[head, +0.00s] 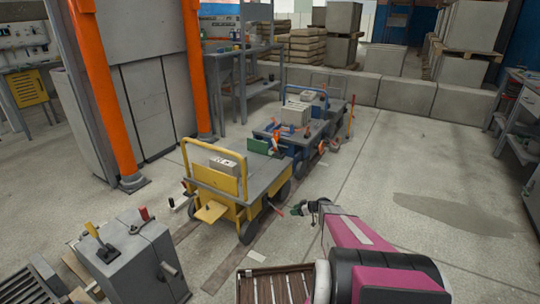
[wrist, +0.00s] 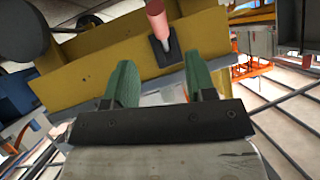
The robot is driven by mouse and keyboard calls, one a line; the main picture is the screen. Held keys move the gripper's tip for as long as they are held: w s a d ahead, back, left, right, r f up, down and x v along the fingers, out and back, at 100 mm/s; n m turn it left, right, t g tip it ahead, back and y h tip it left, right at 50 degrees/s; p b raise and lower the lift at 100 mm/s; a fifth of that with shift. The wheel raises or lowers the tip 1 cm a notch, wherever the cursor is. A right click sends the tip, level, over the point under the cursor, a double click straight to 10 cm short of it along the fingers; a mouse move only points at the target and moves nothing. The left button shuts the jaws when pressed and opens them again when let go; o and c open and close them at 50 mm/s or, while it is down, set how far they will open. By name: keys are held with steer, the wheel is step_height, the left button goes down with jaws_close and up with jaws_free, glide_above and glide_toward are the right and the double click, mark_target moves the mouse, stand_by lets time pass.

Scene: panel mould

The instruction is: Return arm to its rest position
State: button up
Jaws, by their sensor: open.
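My arm (head: 360,240), pink with black and white parts, reaches forward from the lower right of the head view. My gripper (head: 297,209) is at its far end, just right of the yellow cart (head: 223,186) and above the floor. In the wrist view my gripper (wrist: 162,82) shows two green fingers spread apart, with nothing visible between them. The yellow cart's side (wrist: 100,62) lies beyond the fingers. A red handle (wrist: 156,16) on a dark plate stands out from it, near the fingertips; I cannot tell whether they touch.
A blue cart (head: 290,132) stands behind the yellow one. A grey lever box (head: 130,262) is at the lower left, and a brown slatted surface (head: 275,286) is beside my arm. Orange posts (head: 105,90) rise at the left. Floor right of the carts (head: 400,165) is clear.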

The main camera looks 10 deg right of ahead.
steer(key=s+a+r+m+g+h, duration=0.1)
steer(key=s+a+r+m+h, duration=0.1)
steer(key=s+r, duration=0.8)
steer(key=s+a+r+m+g+h, duration=0.2)
steer(key=s+r+m+h, duration=0.3)
steer(key=s+r, duration=0.5)
steer(key=s+a+r+m+g+h, duration=0.2)
steer(key=s+a+r+m+h, duration=0.1)
steer(key=s+r, duration=0.7)
steer(key=s+a+h, duration=0.1)
steer(key=s, duration=0.2)
steer(key=shift+s+m, duration=0.25)
steer(key=shift+m, duration=0.15)
